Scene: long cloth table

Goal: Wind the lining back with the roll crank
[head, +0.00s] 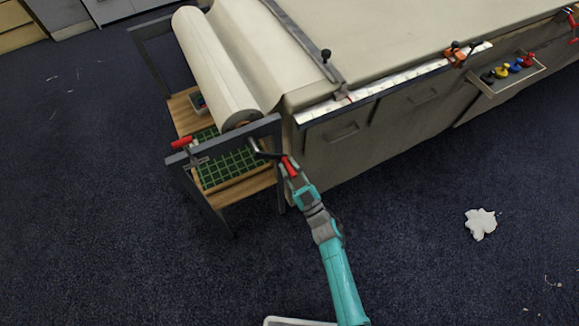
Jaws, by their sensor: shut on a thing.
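The roll of pale lining (212,68) lies across a dark metal stand at the left end of the long table. Its cloth runs from the roll onto the table top. The dark roll crank (264,154) sticks out at the near end of the roll, at the stand's front bar. My gripper (289,168) is shut on the crank's red handle, low beside the stand's right front leg. The fingers are small in the head view and their exact hold on the handle is partly hidden.
A red-handled lever or clamp (182,143) sits on the stand's left front corner. A green cutting mat (225,167) lies on the wooden shelf (259,183). A metal bar (300,38) crosses the cloth. A tray (540,66) of coloured knobs hangs right. A white scrap (480,223) lies on the otherwise mostly clear floor.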

